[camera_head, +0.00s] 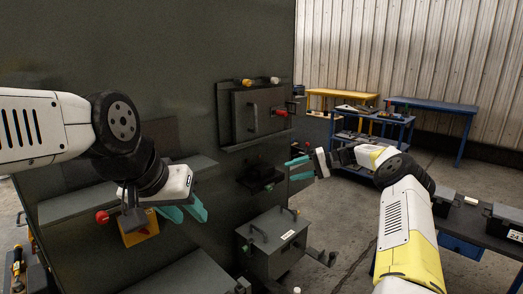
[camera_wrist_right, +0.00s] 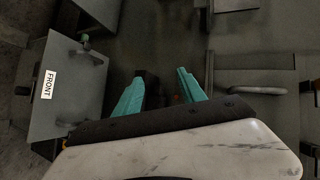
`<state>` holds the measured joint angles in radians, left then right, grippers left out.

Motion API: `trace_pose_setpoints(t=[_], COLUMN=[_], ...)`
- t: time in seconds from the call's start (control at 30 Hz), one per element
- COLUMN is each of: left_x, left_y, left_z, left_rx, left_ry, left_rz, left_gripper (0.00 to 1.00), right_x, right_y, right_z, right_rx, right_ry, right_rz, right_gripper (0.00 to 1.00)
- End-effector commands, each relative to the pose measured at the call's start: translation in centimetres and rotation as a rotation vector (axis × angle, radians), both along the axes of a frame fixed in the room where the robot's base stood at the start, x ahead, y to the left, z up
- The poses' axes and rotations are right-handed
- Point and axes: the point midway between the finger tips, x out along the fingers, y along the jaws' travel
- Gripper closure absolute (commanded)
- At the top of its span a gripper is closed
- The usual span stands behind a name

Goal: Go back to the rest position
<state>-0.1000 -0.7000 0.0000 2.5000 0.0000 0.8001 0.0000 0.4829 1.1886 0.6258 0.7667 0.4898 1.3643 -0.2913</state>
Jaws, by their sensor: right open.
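My left gripper (camera_head: 186,211) has teal fingers spread apart with nothing between them. It hangs in front of the dark enclosure panel (camera_head: 140,60), at the left of the head view. A yellow block with a red knob (camera_head: 138,228) shows just below and left of its wrist. My right gripper (camera_head: 298,168) is open and empty, its fingers pointing left toward the panel. In the right wrist view its two teal fingers (camera_wrist_right: 160,90) stand apart with no object between them.
A grey box with a handle and red knob (camera_head: 257,112) is mounted on the panel. A lower grey box (camera_head: 275,243) stands below my right gripper; a box labelled FRONT (camera_wrist_right: 62,92) shows in the wrist view. Blue (camera_head: 432,105) and yellow (camera_head: 343,94) tables stand behind. Dark cases (camera_head: 503,220) lie at right.

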Motion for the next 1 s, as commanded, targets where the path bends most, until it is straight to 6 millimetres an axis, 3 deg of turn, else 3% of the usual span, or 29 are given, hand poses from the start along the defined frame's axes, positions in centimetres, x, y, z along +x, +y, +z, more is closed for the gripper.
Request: trace_pose_setpoints(t=[0.03, 0.2, 0.43, 0.73, 1.0], left_x=[0.0, 0.0, 0.0, 0.0, 0.0], left_y=[0.0, 0.0, 0.0, 0.0, 0.0], left_z=[0.0, 0.0, 0.0, 0.0, 0.0], left_rx=[0.000, 0.000, 0.000, 0.000, 0.000], left_ry=[0.000, 0.000, 0.000, 0.000, 0.000], left_rz=[0.000, 0.000, 0.000, 0.000, 0.000], left_gripper=[0.64, 0.64, 0.64, 0.64, 0.64], right_x=[-1.1, -5.2, -12.4, -23.4, -34.3], right_y=[1.8, 5.5, 7.5, 5.9, 2.5], right_z=[2.3, 6.9, 11.8, 16.3, 17.6], right_rx=[-0.064, -0.273, -0.537, -0.812, -0.962], right_ry=[-0.011, -0.031, -0.079, -0.164, -0.253], right_rz=[0.034, 0.095, 0.113, 0.041, -0.074], right_gripper=[0.52, 0.52, 0.52, 0.52, 0.52])
